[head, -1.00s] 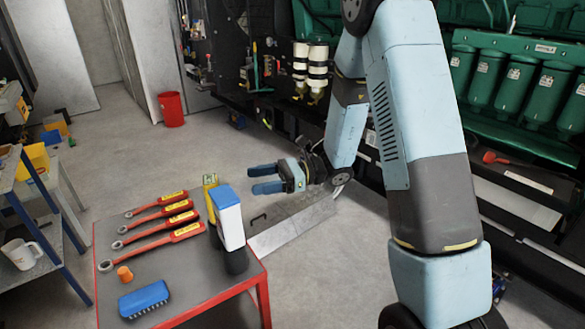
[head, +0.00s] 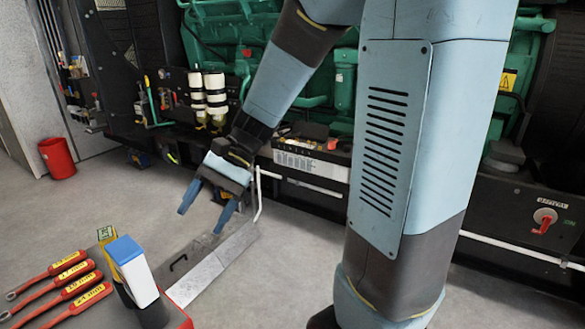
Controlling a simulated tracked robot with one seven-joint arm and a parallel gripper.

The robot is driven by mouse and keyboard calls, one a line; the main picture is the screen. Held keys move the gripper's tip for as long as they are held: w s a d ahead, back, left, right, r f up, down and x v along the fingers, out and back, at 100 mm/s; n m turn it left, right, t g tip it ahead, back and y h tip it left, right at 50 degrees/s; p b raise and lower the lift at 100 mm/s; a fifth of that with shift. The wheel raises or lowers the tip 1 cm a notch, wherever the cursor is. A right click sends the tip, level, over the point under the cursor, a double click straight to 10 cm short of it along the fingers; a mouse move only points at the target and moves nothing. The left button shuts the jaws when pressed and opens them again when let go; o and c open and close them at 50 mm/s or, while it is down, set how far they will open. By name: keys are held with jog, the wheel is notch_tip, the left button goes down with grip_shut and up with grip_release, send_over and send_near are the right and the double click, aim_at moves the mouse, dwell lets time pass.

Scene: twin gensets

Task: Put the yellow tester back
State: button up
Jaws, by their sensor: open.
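The yellow tester (head: 106,235) stands upright on the red-edged table at the lower left. Its lower part is hidden behind a white box-shaped container with a blue top (head: 136,268). My gripper (head: 207,208) is open and empty, its two blue fingers apart and pointing down and left. In the picture it is to the right of the tester and above it, over the floor area by a grey metal plate, and not touching anything.
Several red-handled wrenches (head: 70,283) lie on the table left of the container. A grey floor plate with a black handle (head: 214,264) lies right of the table. The green genset (head: 300,60) lines the back. A red bin (head: 57,158) stands at left.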

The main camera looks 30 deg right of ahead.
jog(key=s+d+r+n+t+h, duration=0.3)
jog(key=d+r+t+h, duration=0.1)
jog(key=d, duration=0.3)
jog(key=s+d+r+n+t+h, duration=0.3)
jog(key=s+d+r+t+h, duration=0.1)
jog(key=d, duration=0.4)
jog(key=shift+d+r+t+h, duration=0.15)
jog(key=shift+r+t+h, duration=0.15)
jog(key=shift+r+t, duration=0.25)
jog(key=shift+s+f, duration=0.1)
